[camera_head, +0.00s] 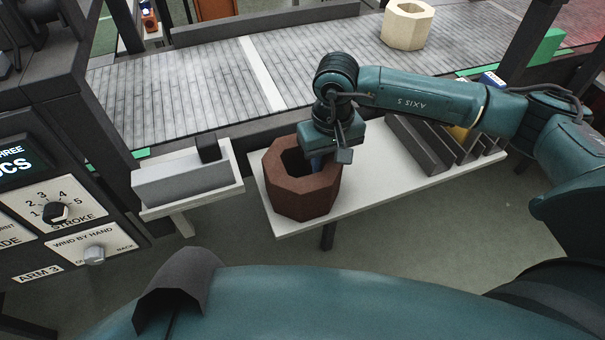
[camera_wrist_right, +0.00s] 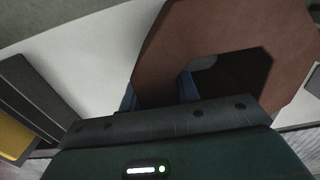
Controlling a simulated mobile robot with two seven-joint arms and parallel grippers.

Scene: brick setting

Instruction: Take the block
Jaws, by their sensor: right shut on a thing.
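A reddish-brown eight-sided block (camera_head: 302,194) with a hole through its middle stands upright on the left end of a white table (camera_head: 390,188). The gripper is shut on this wall, one finger in the hole and one outside. The block appears to rest on the table. My left gripper is not in view.
A dark slotted rack (camera_head: 420,143) holding a yellow piece stands on the table, right of the block. A grey box (camera_head: 182,180) sits on a small white stand at left. Behind runs a grey slatted conveyor (camera_head: 190,85) with a cream eight-sided block (camera_head: 405,28).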

